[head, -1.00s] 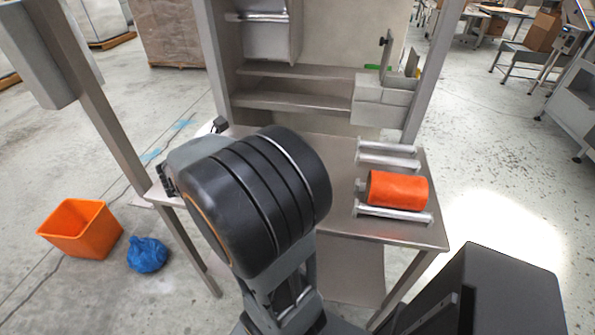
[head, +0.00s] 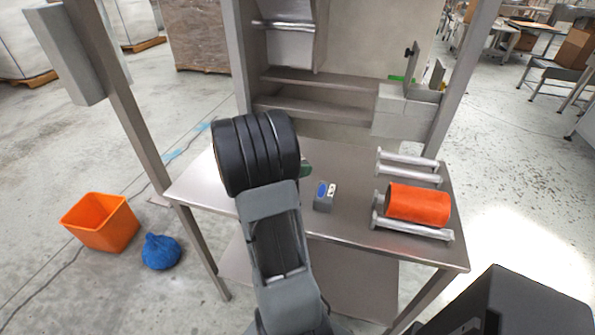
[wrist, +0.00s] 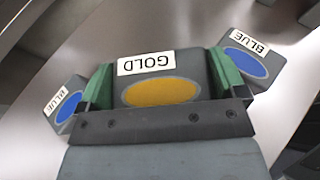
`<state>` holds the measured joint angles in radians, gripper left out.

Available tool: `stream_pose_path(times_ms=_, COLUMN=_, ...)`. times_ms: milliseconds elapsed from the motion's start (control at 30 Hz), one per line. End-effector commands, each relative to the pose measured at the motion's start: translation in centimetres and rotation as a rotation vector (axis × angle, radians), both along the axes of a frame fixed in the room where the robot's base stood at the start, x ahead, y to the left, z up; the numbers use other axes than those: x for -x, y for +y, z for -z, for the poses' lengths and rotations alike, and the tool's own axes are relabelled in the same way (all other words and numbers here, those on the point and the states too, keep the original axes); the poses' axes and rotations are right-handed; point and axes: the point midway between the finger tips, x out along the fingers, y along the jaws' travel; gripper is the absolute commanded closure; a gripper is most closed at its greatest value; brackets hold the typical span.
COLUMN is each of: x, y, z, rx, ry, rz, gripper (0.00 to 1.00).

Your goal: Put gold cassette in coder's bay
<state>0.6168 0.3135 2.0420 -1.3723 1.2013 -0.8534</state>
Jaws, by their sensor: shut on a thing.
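The gold cassette (wrist: 158,70) is a grey block with a white GOLD label and a gold oval, upside down in the wrist view. My gripper (wrist: 162,82) is shut on it, a green finger at each side. One blue cassette (wrist: 68,103) lies at the left and another blue cassette (wrist: 250,58) at the right, both close to the fingers. In the head view one blue cassette (head: 324,198) sits on the steel table right of my arm. There my arm hides the gold cassette, and only a bit of green finger shows. I cannot tell which part is the coder's bay.
An orange roller (head: 418,204) lies between metal rails on the steel table (head: 345,235), at its right. A grey box unit (head: 402,112) stands at the back right. Shelves and uprights frame the back. An orange bin (head: 100,222) and blue bag (head: 160,252) are on the floor.

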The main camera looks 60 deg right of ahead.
Motion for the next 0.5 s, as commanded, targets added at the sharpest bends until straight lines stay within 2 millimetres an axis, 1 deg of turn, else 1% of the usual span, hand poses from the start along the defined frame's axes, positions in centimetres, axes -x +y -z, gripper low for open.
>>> stream_pose_path(times_ms=33, x=-0.2, y=-0.4, z=0.7, rx=-0.001, ry=0.001, rz=0.001, gripper=0.35)
stream_pose_path(times_ms=100, x=-0.5, y=-0.9, z=1.2, rx=0.0, ry=0.0, rz=0.0, gripper=0.35)
stream_pose_path(times_ms=367, x=-1.0, y=-1.5, z=2.2, rx=0.001, ry=-0.001, rz=-0.001, gripper=0.35)
stream_pose_path(times_ms=500, x=-1.2, y=-1.9, z=3.3, rx=-0.001, ry=0.002, rz=-0.001, gripper=0.35)
